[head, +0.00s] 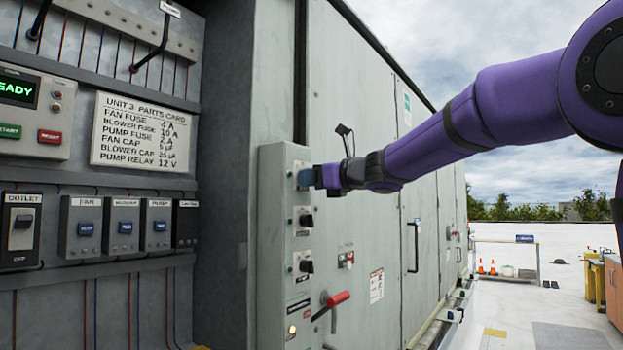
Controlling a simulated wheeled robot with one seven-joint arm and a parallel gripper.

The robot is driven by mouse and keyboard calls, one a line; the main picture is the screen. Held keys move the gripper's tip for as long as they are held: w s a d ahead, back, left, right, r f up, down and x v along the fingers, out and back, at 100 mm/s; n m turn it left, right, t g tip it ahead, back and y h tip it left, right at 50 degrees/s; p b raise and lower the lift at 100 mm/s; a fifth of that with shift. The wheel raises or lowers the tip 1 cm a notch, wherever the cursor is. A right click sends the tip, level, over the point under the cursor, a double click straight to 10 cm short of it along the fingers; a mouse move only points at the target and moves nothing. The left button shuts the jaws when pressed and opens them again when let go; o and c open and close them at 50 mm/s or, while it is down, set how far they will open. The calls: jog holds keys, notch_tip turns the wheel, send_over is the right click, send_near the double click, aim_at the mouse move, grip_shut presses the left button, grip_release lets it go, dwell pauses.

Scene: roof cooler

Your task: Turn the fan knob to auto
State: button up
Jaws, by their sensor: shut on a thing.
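A narrow grey control panel (271,240) stands on the side of the cooler unit and carries a column of knobs. Two other black knobs, a middle one (306,220) and a lower one (306,266), sit below, apart from the gripper.
A red-handled lever (337,299) sticks out below the knobs. A lit yellowish lamp (292,329) is near the panel's foot. An open electrical bay with a parts card (141,133) and fuse blocks is on the left. The roof at right is mostly open.

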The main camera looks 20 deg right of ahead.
jog(key=n, duration=0.6)
jog(key=shift+d+n, duration=0.1)
jog(key=shift+n, duration=0.3)
jog(key=shift+w, duration=0.1)
dwell(0.3)
jog(key=o, duration=0.9)
jog(key=v, duration=1.1)
